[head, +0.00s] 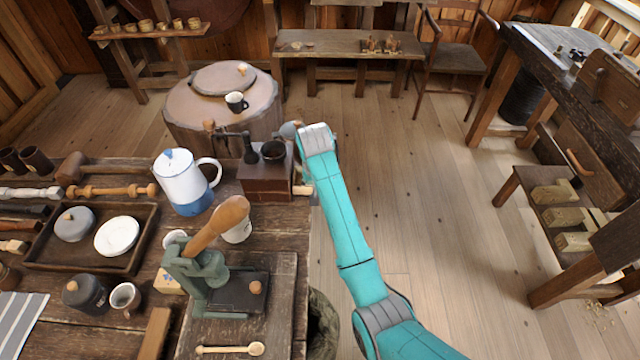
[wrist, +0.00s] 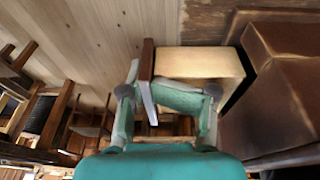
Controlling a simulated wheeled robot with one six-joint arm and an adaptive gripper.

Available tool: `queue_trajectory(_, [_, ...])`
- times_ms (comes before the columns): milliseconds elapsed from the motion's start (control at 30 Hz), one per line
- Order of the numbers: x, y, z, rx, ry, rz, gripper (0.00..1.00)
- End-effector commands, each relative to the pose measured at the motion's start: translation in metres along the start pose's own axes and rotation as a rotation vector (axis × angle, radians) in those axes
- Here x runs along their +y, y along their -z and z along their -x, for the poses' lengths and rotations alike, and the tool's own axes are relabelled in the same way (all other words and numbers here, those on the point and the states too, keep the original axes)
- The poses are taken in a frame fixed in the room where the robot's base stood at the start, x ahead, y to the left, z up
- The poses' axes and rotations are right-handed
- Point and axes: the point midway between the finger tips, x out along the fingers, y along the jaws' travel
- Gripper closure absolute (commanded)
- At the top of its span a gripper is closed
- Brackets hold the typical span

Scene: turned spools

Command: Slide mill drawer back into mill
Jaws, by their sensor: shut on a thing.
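The mill (head: 268,178) is a brown wooden box with a dark cup on top, at the table's far right corner. It fills the right of the wrist view (wrist: 292,70). The mill drawer (wrist: 200,62) is a pale wooden box with a dark front panel facing left, away from the mill. My wrist hides the fingertips in the head view. A dark gap shows between drawer and mill; I cannot tell whether the drawer's end is inside.
A white and blue pot (head: 186,182) stands left of the mill. A green press with a wooden lever (head: 208,262) stands in front.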

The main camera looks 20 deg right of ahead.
Motion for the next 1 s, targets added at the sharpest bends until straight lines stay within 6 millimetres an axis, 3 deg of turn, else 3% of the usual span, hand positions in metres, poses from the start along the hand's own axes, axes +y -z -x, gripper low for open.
queue_trajectory(567, [-0.001, -0.001, 0.0, 0.0, 0.0, 0.001, 1.0])
queue_trajectory(1000, [-0.015, -0.001, 0.0, 0.0, 0.001, 0.001, 1.0])
